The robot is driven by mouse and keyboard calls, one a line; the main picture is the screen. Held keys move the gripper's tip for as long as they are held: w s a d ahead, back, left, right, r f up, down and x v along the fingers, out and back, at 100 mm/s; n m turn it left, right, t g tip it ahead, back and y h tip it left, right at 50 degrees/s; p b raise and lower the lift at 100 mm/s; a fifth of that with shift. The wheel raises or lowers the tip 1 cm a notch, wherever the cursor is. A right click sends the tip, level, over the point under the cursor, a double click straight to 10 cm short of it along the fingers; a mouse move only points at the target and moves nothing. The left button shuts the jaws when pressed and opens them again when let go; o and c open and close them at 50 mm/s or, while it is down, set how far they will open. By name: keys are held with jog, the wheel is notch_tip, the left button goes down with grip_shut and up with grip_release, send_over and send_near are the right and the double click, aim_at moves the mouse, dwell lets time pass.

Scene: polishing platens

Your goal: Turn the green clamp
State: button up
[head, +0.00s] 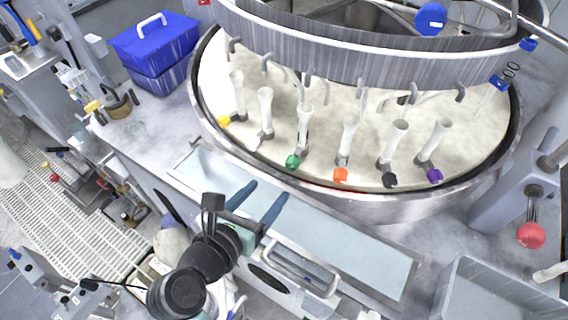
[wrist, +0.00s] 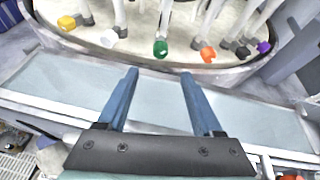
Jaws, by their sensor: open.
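The green clamp (head: 293,161) sits at the foot of a white tube (head: 304,122) on the near edge of the round platen, third from the left in the row. In the wrist view the green clamp (wrist: 160,48) shows ahead, near the top middle, roughly in line with the space between my fingers. My gripper (head: 262,198) is open and empty, with two blue fingers pointing toward the platen. In the wrist view my gripper (wrist: 158,73) is below the clamp in the picture and apart from it, over the pale front tray.
Yellow (head: 224,120), white (head: 254,143), orange (head: 340,175), black (head: 390,180) and purple (head: 435,175) clamps stand along the same edge. The platen's metal rim (head: 340,198) rises behind the pale tray (head: 345,235). A blue box (head: 155,45) sits at back left.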

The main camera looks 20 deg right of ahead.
aim_at(290, 166)
jog(key=p+x, duration=0.2)
jog(key=x, duration=0.8)
jog(key=shift+w+d, duration=0.2)
jog(key=shift+d, duration=0.05)
jog(key=shift+c, duration=0.3)
grip_shut()
